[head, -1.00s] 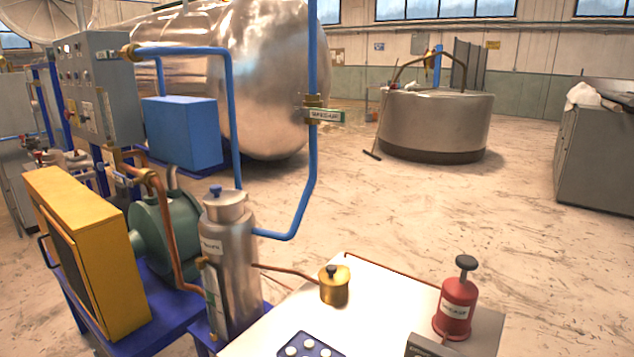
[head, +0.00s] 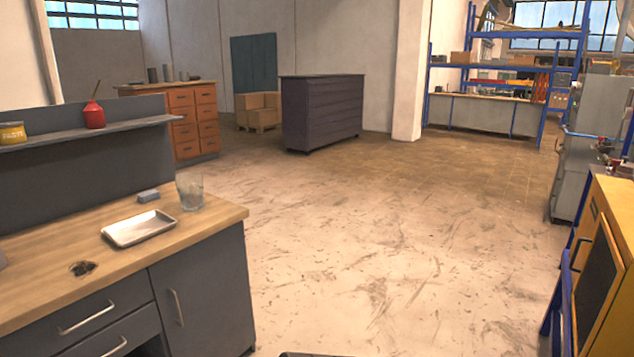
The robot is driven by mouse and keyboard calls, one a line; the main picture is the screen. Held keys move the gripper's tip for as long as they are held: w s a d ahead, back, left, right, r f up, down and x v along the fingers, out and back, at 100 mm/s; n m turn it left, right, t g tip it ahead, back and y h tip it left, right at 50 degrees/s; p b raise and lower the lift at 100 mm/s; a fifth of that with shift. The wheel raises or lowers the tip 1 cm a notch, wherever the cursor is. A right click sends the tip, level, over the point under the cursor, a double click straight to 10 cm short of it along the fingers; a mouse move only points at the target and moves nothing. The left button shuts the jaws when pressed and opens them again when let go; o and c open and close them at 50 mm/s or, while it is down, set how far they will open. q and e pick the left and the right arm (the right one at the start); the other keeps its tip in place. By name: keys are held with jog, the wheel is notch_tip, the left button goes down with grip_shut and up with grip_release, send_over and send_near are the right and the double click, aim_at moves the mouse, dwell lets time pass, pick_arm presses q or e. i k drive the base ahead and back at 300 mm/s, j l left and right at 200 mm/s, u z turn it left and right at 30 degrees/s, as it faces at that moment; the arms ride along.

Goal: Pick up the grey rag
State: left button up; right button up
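I cannot make out a grey rag for certain in the head view. A small grey item (head: 148,196) lies on the wooden top of the workbench (head: 215,222) at left, behind a metal tray; it looks block-shaped, and I cannot tell whether it is folded cloth. A small dark item (head: 82,268) lies nearer the front of the same top, too unclear to name. Neither of my grippers is in view.
The shallow metal tray (head: 139,229) and a clear glass (head: 190,191) stand on the workbench. A shelf above holds a red bottle (head: 94,115) and a yellow tin (head: 12,133). Open floor (head: 380,260) fills the middle. A yellow cabinet (head: 605,240) stands at right.

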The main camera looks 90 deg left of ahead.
aim_at(151, 195)
jog(key=u, duration=3.8)
